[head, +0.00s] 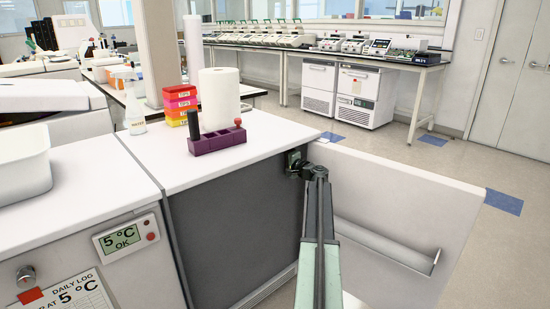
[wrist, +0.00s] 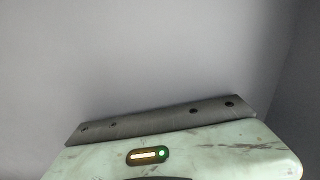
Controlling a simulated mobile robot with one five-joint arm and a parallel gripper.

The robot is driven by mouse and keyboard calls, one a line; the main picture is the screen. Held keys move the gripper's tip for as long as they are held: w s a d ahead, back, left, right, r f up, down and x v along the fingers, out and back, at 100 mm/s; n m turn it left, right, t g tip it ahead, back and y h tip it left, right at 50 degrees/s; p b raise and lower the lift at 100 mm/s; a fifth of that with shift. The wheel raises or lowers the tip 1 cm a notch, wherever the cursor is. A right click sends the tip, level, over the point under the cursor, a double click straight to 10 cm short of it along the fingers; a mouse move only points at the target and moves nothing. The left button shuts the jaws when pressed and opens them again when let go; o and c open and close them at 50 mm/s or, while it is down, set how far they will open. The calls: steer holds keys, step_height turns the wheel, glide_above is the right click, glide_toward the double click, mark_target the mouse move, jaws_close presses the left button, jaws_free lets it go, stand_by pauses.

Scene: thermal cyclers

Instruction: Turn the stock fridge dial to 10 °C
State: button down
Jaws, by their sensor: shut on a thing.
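A dark-fronted unit (head: 235,215) stands in the middle of the head view. A small dark plate (head: 290,158) sits at the upper right of its front. My gripper (head: 296,170) reaches this plate and is shut on a small part there, which looks like a dial. My gripper hides most of it, and no setting is readable. At the left, another unit's display (head: 122,238) reads 5 °C OK. A round metal knob (head: 25,273) is below and left of it. The wrist view shows my pale green gripper housing against a blank grey surface, with no fingertips visible.
A white panel like an open door (head: 400,195) stands right of my arm. On the dark-fronted unit's top are a purple rack (head: 216,141), a paper roll (head: 219,98) and stacked coloured boxes (head: 180,100). A daily log sheet (head: 75,292) hangs at lower left. Floor beyond is open.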

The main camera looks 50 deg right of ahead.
steer(key=shift+m, duration=4.2)
steer(key=c, duration=1)
jaws_free()
